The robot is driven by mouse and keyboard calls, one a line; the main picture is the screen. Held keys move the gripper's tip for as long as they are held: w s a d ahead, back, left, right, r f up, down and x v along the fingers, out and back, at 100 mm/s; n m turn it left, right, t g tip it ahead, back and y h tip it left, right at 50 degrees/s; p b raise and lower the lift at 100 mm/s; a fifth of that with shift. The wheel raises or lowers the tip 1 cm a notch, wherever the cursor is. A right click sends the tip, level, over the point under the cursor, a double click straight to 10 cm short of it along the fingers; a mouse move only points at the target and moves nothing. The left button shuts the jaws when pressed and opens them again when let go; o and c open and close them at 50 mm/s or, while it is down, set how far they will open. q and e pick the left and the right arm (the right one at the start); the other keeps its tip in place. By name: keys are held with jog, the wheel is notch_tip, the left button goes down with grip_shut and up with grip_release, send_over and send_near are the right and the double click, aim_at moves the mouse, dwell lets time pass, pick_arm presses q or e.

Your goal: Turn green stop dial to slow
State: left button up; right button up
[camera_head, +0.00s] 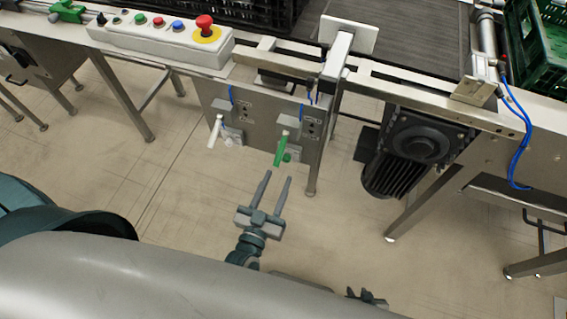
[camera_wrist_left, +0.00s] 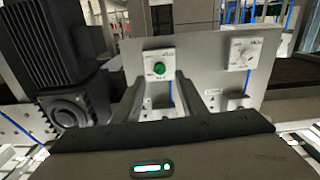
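The green dial (camera_head: 280,151) sits on a metal panel under the conveyor's side rail in the head view, with a green bar sticking out of it. In the left wrist view the green dial (camera_wrist_left: 158,66) shows as a round knob on a pale plate, beyond and between my fingertips. I cannot read the dial's setting. A dark part of my right gripper (camera_head: 366,297) shows at the bottom edge; its fingers are unclear.
A white dial (camera_head: 215,131) is beside the green one on the panel (camera_head: 262,122). A black motor (camera_head: 405,150) hangs to the right. A control box (camera_head: 160,38) with a red button is above left. Blue cables (camera_head: 521,145) hang at the right. The floor below is open.

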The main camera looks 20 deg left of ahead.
aim_at(286, 161)
pick_arm(q)
jog(key=shift+w+d, duration=0.15)
jog(key=shift+w, duration=2.9)
jog(key=shift+c, duration=0.3)
grip_shut()
